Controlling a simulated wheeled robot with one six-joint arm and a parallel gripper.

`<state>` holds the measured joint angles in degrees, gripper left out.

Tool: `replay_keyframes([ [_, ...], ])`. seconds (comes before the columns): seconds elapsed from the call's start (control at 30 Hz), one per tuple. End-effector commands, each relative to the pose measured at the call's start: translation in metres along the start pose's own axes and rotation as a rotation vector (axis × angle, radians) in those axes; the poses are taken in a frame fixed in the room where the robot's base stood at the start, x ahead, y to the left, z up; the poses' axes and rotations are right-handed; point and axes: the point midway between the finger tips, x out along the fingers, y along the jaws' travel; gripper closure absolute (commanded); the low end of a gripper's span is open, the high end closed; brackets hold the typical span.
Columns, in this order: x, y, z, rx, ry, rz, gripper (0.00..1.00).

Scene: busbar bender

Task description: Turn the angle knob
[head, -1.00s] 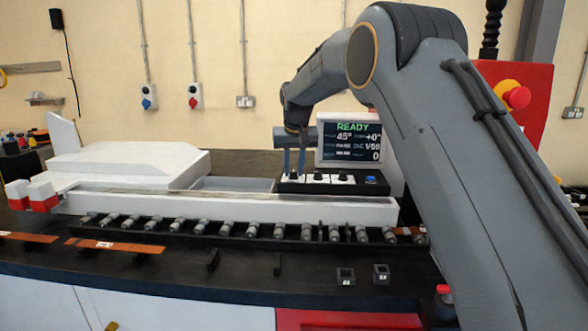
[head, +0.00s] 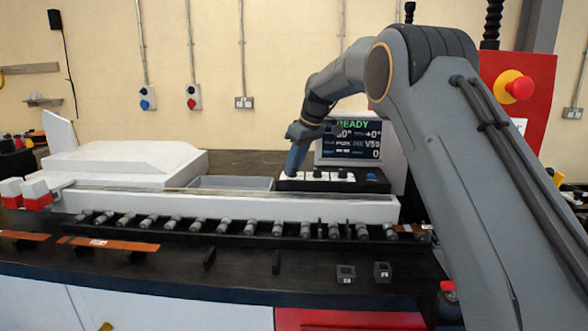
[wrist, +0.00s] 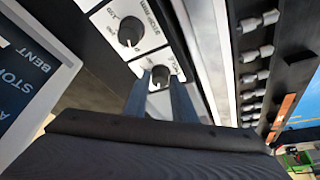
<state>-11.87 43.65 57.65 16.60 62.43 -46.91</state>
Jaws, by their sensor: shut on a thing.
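The angle knob (wrist: 160,76) is a small dark knob on a white plate. In the wrist view my gripper (wrist: 161,80) has one finger on each side of it and is shut on it. In the head view my gripper (head: 291,172) is at the left end of the control panel (head: 330,186), and its fingers hide this knob. The display (head: 352,138) above the panel reads READY in green. The first digit of its angle reading is hard to make out, partly behind my wrist; it seems to end in 0.
Other knobs sit along the panel, one close by in the wrist view (wrist: 130,32). A blue button (head: 371,177) is at its right end. A row of rollers (head: 223,227) and copper strips (head: 108,244) lie in front. A red emergency stop (head: 519,88) is at the right.

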Motion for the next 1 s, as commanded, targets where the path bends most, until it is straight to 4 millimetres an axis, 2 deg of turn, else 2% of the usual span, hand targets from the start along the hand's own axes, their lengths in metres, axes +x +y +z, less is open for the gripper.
replay_keyframes([
  [0.5, 0.0007, 0.0041, -0.0015, -0.408, 0.002, -0.167, 0.98],
  [1.0, 0.0004, 0.0043, -0.0021, -0.572, 0.001, -0.235, 0.98],
])
